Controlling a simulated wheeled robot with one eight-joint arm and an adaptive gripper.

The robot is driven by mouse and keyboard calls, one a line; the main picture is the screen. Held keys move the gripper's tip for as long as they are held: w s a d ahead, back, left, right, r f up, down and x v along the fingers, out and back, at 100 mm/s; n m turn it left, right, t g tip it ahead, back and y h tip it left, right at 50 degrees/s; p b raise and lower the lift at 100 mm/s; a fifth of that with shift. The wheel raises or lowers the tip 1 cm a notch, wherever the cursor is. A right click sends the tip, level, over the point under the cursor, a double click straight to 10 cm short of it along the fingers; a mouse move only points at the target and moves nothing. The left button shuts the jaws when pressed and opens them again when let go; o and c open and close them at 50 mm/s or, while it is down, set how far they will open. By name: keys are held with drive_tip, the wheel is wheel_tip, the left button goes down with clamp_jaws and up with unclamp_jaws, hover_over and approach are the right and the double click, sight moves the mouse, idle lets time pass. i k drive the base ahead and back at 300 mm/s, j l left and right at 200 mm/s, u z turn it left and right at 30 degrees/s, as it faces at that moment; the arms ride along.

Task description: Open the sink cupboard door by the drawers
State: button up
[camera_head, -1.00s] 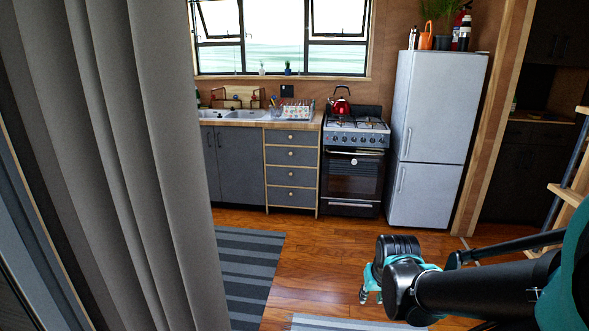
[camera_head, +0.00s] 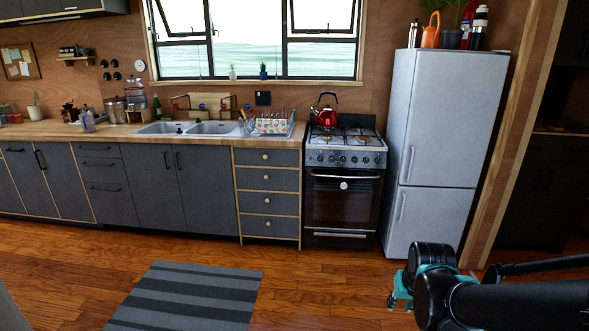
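The sink cupboard under the sink (camera_head: 195,128) has two dark grey doors with black vertical handles near their meeting edges. The right door (camera_head: 207,190) stands beside the drawer stack (camera_head: 268,194), and the left door (camera_head: 152,187) is to its left. Both doors look closed. The drawers have light wood edging and round knobs. My gripper (camera_head: 398,297) is at the lower right, in front of the fridge and well away from the cupboard. It points downward, partly hidden by my arm, and I cannot tell how far its fingers are apart.
A striped rug (camera_head: 187,298) lies on the wooden floor before the cupboards. The oven (camera_head: 341,205) and the fridge (camera_head: 442,150) stand right of the drawers. More dark cupboards (camera_head: 55,180) run to the left. The floor (camera_head: 310,285) between is clear.

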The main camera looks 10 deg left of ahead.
sight(204, 172)
drive_tip(key=i+j+u, duration=0.15)
drive_tip(key=i+u, duration=0.35)
drive_tip(key=i+l+u, duration=0.15)
drive_tip(key=i+u, duration=0.3)
drive_tip(key=i, duration=0.25)
drive_tip(key=i+j+z, duration=0.2)
drive_tip(key=i+j, duration=0.2)
drive_tip(key=i, duration=0.2)
drive_tip(key=i+j+z, duration=0.25)
drive_tip(key=i+j, duration=0.25)
drive_tip(key=i+j+z, duration=0.15)
drive_tip(key=i+j, duration=0.15)
drive_tip(key=i+j+z, duration=0.1)
drive_tip(key=i+j, duration=0.15)
drive_tip(key=j, duration=0.25)
